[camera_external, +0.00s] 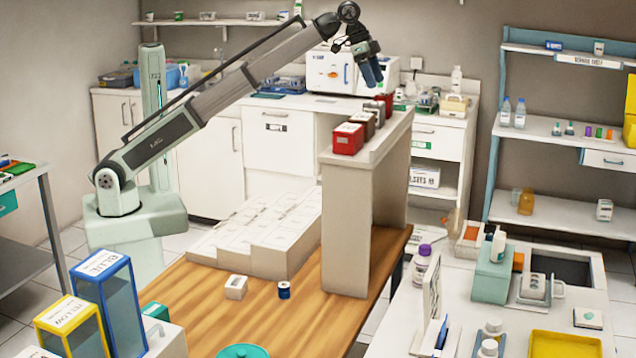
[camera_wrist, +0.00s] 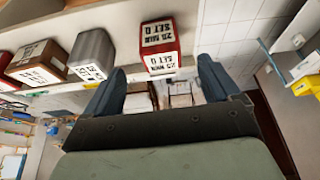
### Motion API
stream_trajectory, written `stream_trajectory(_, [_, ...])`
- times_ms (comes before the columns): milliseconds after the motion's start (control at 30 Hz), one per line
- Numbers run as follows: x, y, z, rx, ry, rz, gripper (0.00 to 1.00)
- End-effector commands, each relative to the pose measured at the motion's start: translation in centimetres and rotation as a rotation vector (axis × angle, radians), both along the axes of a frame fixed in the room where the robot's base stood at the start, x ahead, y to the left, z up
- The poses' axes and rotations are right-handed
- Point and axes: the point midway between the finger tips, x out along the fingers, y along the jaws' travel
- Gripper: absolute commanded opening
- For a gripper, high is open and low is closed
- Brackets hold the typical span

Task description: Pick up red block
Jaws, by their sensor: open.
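Two red blocks with white lettered labels stand in the row on top of the tall beige shelf. One red block (camera_external: 347,139) is at the near end. The other red block (camera_external: 386,101) is at the far end, partly hidden by its neighbours. My gripper (camera_external: 373,74) is raised above the far part of the row. In the wrist view my gripper (camera_wrist: 160,85) is open and empty. A red block (camera_wrist: 159,48) lies ahead of the gap between the blue-grey fingers, and appears apart from both. Another red block (camera_wrist: 4,64) is cut off at the left edge.
A brown block (camera_wrist: 38,63) and a grey block (camera_wrist: 92,54) stand between the red ones, close together. The beige shelf (camera_external: 346,210) stands on a wooden table (camera_external: 250,325) beside white stepped boxes (camera_external: 262,228). A white cabinet machine (camera_external: 330,72) is behind the gripper.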

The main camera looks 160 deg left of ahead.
Motion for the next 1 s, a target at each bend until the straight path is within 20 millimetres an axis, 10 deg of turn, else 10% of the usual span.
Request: stream_trajectory(1000, [2.6,3.0,-8.7,0.002,0.000,-0.001,0.89])
